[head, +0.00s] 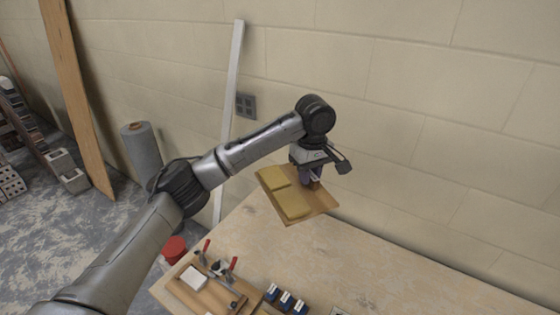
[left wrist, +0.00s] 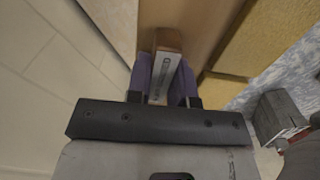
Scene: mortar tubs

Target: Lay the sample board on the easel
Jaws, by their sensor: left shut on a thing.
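The sample board is a brown wooden board (head: 318,201) with yellow-tan panels (head: 291,202) on its face. It hangs tilted in the air above the back left of the table. My left gripper (head: 313,180) is shut on a small block at the board's right side. In the left wrist view its purple fingers (left wrist: 164,88) close on a wooden block with a light strip (left wrist: 163,72), and the board (left wrist: 205,30) fills the space beyond. I cannot make out an easel in either view. My right gripper is not in view.
The pale table (head: 390,275) is bare in its middle. A wooden tray (head: 215,296) with a white block and red-handled tools stands at the front left, beside blue items (head: 286,299). A red tub (head: 174,249) is left of the table. A block wall (head: 430,130) rises behind.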

